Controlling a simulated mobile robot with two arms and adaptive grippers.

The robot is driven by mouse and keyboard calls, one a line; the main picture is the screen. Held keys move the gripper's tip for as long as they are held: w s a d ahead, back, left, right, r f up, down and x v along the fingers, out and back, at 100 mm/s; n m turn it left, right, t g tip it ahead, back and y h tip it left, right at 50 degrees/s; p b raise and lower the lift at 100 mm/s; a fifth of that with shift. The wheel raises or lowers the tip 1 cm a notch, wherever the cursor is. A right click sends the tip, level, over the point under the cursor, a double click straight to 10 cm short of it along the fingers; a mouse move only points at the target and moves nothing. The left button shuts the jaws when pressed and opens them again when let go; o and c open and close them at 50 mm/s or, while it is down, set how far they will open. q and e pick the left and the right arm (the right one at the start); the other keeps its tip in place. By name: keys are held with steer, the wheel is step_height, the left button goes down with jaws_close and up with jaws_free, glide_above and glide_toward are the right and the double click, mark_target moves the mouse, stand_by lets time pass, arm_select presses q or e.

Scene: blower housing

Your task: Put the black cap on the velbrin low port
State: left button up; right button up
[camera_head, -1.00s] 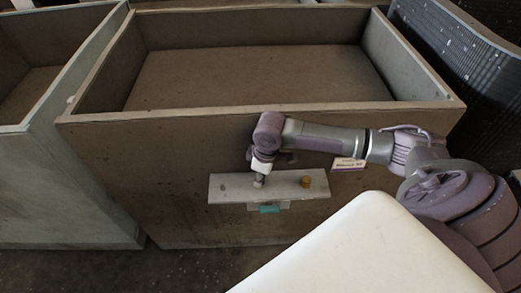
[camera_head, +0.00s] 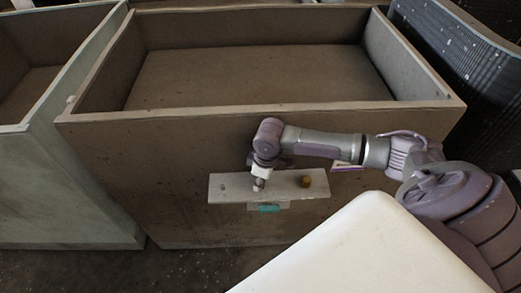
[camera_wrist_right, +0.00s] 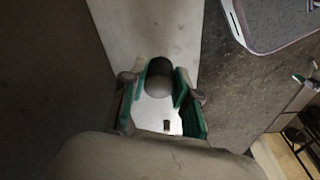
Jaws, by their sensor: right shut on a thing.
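My right gripper (camera_head: 259,185) is over the pale ledge (camera_head: 228,188) on the front of the brown housing. In the right wrist view my right gripper (camera_wrist_right: 159,88) has its teal-padded fingers shut on a dark, round piece with a greyer end, which looks like the black cap (camera_wrist_right: 160,67). The pale ledge (camera_wrist_right: 150,25) lies behind the piece. I cannot tell whether the piece touches the ledge. I cannot make out the velbrin low port. My left gripper is out of view.
The brown open-topped housing (camera_head: 170,160) fills the middle. A white label (camera_head: 347,167) on its front is partly covered by my arm. A teal patch (camera_head: 269,208) shows under the ledge. A greenish bin (camera_head: 60,190) stands at left, a black ribbed one (camera_head: 450,60) at right.

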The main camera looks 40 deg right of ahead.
steer(key=shift+f, duration=0.2)
steer(key=o, duration=1)
steer(key=r, duration=0.8)
steer(key=s+r, duration=0.1)
steer(key=r, duration=0.3)
steer(key=shift+s+d, duration=0.1)
steer(key=shift+d, duration=0.3)
